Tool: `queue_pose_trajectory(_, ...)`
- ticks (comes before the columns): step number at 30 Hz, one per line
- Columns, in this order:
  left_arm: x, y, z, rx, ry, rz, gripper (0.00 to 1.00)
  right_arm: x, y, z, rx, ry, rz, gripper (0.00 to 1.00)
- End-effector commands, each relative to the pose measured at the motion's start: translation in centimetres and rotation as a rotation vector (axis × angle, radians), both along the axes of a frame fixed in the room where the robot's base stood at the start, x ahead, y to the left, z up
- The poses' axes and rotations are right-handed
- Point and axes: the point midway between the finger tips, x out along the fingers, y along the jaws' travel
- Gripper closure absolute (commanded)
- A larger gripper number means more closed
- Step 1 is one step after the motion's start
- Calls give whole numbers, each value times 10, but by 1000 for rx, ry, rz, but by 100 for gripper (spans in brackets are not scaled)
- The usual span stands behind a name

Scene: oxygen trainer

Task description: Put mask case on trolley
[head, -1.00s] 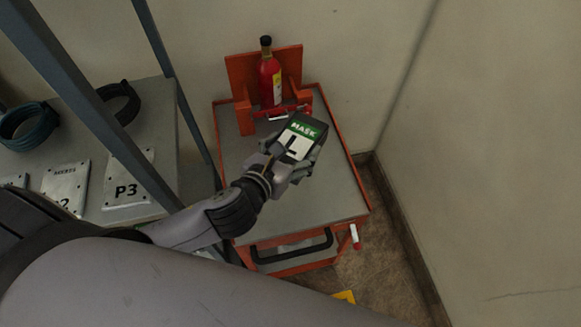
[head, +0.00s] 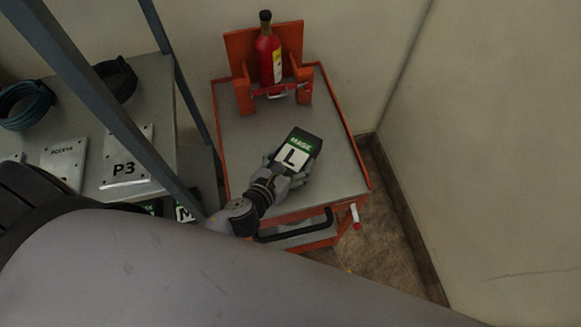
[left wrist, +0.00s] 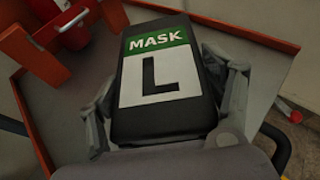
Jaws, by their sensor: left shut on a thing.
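The mask case (head: 298,150) is a black box with a green "MASK" band and a white label with a big "L". It also fills the middle of the left wrist view (left wrist: 157,80). My left gripper (head: 288,172) is shut on the case, with a finger along each side in the wrist view. The case is over the grey top of the orange-rimmed trolley (head: 240,155), near its front half. I cannot tell whether it touches the top. My right gripper is not in view.
A red bottle (head: 269,55) stands in an orange holder (head: 243,90) at the trolley's back. A black handle (head: 295,230) is at its front. A grey shelf with plates (head: 126,160), cable coils (head: 27,103) and blue-grey posts lies left. A wall is right.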

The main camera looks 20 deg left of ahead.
Motion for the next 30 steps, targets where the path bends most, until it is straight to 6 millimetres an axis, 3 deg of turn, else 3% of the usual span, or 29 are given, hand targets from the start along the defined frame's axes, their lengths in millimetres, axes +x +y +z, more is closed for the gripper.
queue_pose_trajectory(7,0,0,-36,-1,0,2,73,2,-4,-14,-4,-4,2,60)
queue_pose_trajectory(20,0,0,-42,1,-1,0,73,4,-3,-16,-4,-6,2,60)
queue_pose_trajectory(21,-1,0,-43,1,2,0,25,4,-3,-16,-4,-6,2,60)
queue_pose_trajectory(30,-1,0,-42,1,2,0,5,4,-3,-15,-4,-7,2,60)
